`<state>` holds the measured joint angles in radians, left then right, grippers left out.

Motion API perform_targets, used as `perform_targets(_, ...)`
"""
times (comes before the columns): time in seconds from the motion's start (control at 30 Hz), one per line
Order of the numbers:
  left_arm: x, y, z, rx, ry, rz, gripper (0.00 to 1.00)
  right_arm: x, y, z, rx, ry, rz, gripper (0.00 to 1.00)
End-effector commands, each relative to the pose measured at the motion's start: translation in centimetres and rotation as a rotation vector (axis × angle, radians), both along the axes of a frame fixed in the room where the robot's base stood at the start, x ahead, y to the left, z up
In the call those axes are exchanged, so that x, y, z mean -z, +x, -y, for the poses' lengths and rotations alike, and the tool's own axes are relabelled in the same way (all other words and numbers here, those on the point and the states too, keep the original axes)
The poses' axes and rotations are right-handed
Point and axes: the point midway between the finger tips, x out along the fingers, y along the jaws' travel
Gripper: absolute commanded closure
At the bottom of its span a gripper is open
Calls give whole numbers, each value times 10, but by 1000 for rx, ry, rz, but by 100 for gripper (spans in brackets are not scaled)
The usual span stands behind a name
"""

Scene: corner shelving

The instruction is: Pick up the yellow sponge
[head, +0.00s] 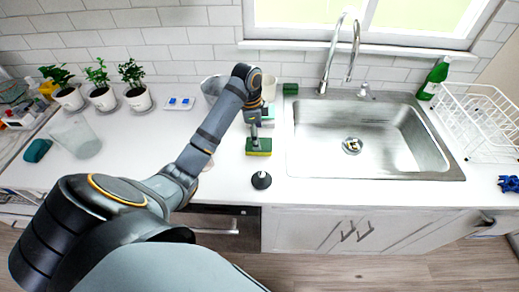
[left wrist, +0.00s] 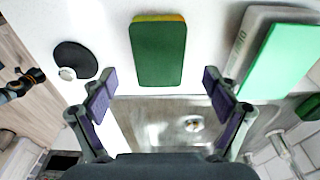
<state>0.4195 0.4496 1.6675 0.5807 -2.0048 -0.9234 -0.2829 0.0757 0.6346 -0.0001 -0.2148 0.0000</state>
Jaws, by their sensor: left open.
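The yellow sponge (head: 258,147) lies on the white counter left of the sink, with a dark green top and a yellow layer beneath. In the left wrist view the sponge (left wrist: 158,53) shows its green face and a thin yellow edge. My left gripper (head: 254,124) is just above or behind it in the head view. In the left wrist view my left gripper (left wrist: 159,76) is open and empty, its fingers either side of the sponge's near end, not visibly touching it. My right gripper is not in view.
A black stopper (head: 261,180) stands on the counter in front of the sponge. The sink (head: 305,150) is right of it. A light green slab (left wrist: 278,60) is on a pale block behind. Potted plants (head: 103,98) and a clear container (head: 75,138) are left; a dish rack (head: 482,115) is right.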

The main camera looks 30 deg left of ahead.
Motion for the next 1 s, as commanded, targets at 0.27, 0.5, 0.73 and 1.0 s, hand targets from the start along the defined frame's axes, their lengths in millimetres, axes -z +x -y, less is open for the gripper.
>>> perform_targets(0.27, 42, 3, 3, -1, -1, -3, 12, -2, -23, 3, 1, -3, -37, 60)
perform_targets(0.5, 46, 3, 3, 0, 0, -1, 12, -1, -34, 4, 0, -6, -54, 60)
perform_targets(0.73, 45, 3, 2, 0, 0, -1, 44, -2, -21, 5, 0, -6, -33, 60)
perform_targets(1.0, 45, 3, 2, 0, 0, -1, 51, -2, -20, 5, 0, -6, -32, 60)
